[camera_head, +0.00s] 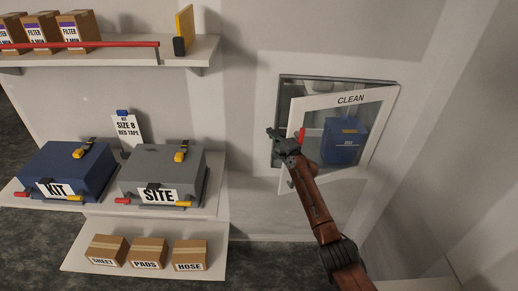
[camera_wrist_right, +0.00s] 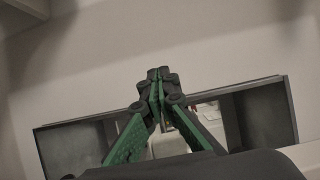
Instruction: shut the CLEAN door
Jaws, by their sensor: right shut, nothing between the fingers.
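The CLEAN door (camera_head: 352,99) is a white-framed pane with a dark label, in the wall at the right of the head view. It stands ajar, its left edge swung out from the dark grey wall opening (camera_head: 284,90). A red handle (camera_head: 301,134) shows near its left edge. My right gripper (camera_head: 276,134) is shut and empty, at the door's left edge beside the handle; I cannot tell whether it touches. The right wrist view shows the shut green and black fingers (camera_wrist_right: 158,78) in front of the grey opening (camera_wrist_right: 262,115). My left gripper is not in view.
A blue bin (camera_head: 342,146) shows behind the pane. Left of the door, a bench holds a blue KIT case (camera_head: 62,166) and a grey SITE case (camera_head: 160,172). Boxes (camera_head: 148,252) sit on a low shelf. An upper shelf (camera_head: 125,55) has a red rail (camera_head: 80,45).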

